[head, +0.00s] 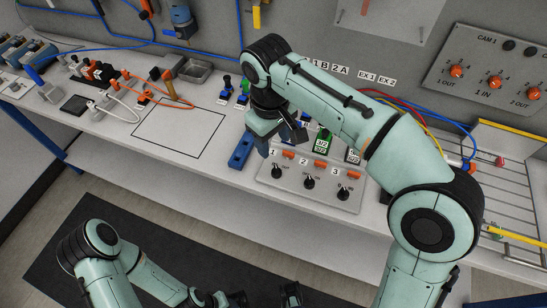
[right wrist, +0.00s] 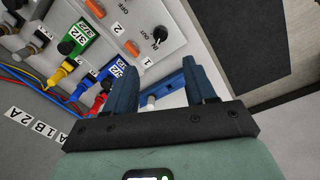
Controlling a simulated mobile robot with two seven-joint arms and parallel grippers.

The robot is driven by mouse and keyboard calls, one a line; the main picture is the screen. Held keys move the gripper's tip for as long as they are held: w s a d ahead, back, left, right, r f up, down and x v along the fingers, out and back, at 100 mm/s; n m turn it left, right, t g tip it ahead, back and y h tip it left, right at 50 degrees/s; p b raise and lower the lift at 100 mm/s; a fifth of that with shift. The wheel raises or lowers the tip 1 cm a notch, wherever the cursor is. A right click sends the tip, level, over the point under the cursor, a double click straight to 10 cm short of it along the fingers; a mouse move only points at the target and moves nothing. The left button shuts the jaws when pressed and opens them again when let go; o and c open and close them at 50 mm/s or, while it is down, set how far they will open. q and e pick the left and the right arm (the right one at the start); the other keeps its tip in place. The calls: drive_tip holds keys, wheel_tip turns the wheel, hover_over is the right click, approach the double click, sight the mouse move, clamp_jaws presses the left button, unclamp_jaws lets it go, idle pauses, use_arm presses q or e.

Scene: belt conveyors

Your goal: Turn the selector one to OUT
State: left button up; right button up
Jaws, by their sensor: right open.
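The grey selector panel (head: 305,202) lies on the bench with three black knobs, numbered 1 to 3, each with an orange part above it. Selector one (head: 280,171) is the leftmost knob. It also shows in the right wrist view (right wrist: 159,34), beside IN and OUT marks; which mark it points to is too small to tell. My right gripper (head: 272,143) is above the panel's upper left corner. In the right wrist view its blue fingers (right wrist: 163,78) are apart and empty, clear of the knob. My left gripper (head: 264,297) shows only partly at the bottom edge.
A blue block (head: 241,150) lies just left of the panel. Plugs with coloured cables stand behind it, including a green one (head: 323,140). A wall box with orange knobs (head: 495,82) is at upper right. The outlined white area (head: 178,130) is bare.

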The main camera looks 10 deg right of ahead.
sight(276, 169)
drive_tip(key=f, duration=0.3)
drive_tip(key=f+b, duration=0.1)
drive_tip(key=f, duration=0.3)
drive_tip(key=f+b, duration=0.1)
drive_tip(key=f, duration=0.3)
drive_tip(key=shift+s+d+f, duration=0.1)
drive_tip(key=shift+d, duration=0.2)
drive_tip(key=shift+f+b, duration=0.3)
drive_tip(key=shift+f, duration=0.2)
clamp_jaws()
